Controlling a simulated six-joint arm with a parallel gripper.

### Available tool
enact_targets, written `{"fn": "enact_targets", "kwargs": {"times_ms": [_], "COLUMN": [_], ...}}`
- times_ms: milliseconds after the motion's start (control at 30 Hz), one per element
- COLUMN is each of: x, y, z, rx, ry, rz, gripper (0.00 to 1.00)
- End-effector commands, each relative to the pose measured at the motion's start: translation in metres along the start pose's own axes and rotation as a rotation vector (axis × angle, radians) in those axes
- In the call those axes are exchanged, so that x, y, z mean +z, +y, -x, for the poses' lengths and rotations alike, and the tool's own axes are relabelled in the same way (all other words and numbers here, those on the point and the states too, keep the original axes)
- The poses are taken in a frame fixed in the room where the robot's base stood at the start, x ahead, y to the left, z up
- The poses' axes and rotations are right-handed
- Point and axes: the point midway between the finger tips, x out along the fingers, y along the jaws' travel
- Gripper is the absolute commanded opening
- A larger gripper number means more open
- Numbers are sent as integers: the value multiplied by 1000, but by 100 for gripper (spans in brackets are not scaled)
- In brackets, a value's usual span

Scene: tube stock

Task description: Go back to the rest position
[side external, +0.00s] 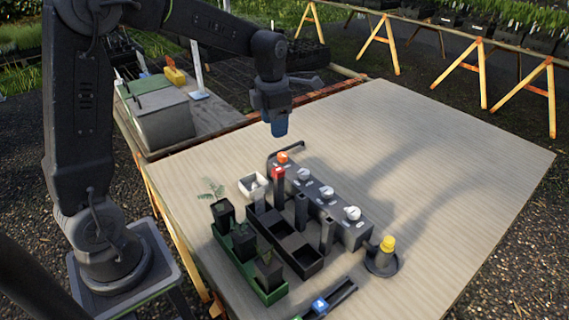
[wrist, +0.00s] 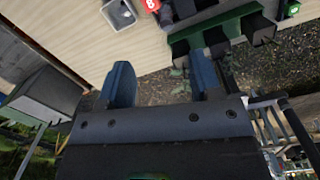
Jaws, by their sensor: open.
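My gripper (side external: 279,130) hangs above the far left part of the table, apart from everything on it. Its blue fingers are spread and empty in the wrist view (wrist: 162,80). A dark rack (side external: 261,222) with open compartments stands on the table, nearer the camera than my gripper. Dark upright tubes stand in it, one with a red top (side external: 278,173).
A green tray (side external: 272,295) of dark pots lines the table's left edge; it also shows in the wrist view (wrist: 180,38). A white square cup (side external: 252,184), a yellow-topped stand (side external: 383,260) and a dark strip (side external: 340,293) are nearby. The table's (side external: 450,150) right half is clear.

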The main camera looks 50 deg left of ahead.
Motion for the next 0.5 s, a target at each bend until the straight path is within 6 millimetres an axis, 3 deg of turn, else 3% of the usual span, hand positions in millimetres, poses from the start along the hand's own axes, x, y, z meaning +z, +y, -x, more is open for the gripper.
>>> {"fn": "enact_targets", "kwargs": {"times_ms": [200, 500], "x": [-32, -86], "y": [-40, -89], "z": [42, 74], "rx": [71, 237], "ry": [-79, -120], "rz": [-614, -1479], "gripper": [58, 58]}}
